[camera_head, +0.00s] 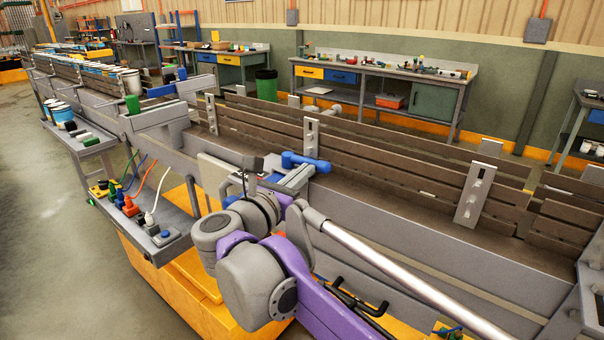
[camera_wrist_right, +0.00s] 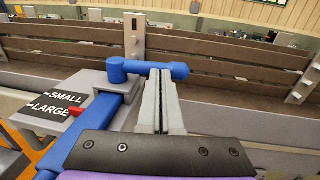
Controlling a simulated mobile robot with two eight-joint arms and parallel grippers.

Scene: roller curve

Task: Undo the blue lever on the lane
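The blue lever (camera_head: 305,161) is on the near edge of the grey lane, in front of the brown slatted wall. In the right wrist view its crossbar (camera_wrist_right: 137,67) lies level, with a rounded end at the right. A blue bar (camera_wrist_right: 97,112) runs from it toward the camera. My right gripper (camera_wrist_right: 161,76) has its two grey fingers together, with only a thin line between them. Their tips overlap the crossbar in the picture; I cannot tell whether they touch it. In the head view my right arm hides most of the fingers. My left gripper is in neither view.
A black panel reading SMALL and LARGE (camera_wrist_right: 64,104), with a red pointer (camera_wrist_right: 76,112), lies left of the lever. Metal brackets (camera_head: 311,132) stand along the slatted wall (camera_head: 380,160). A side table with colored plugs (camera_head: 130,205) is at the left. Workbenches (camera_head: 380,85) stand behind.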

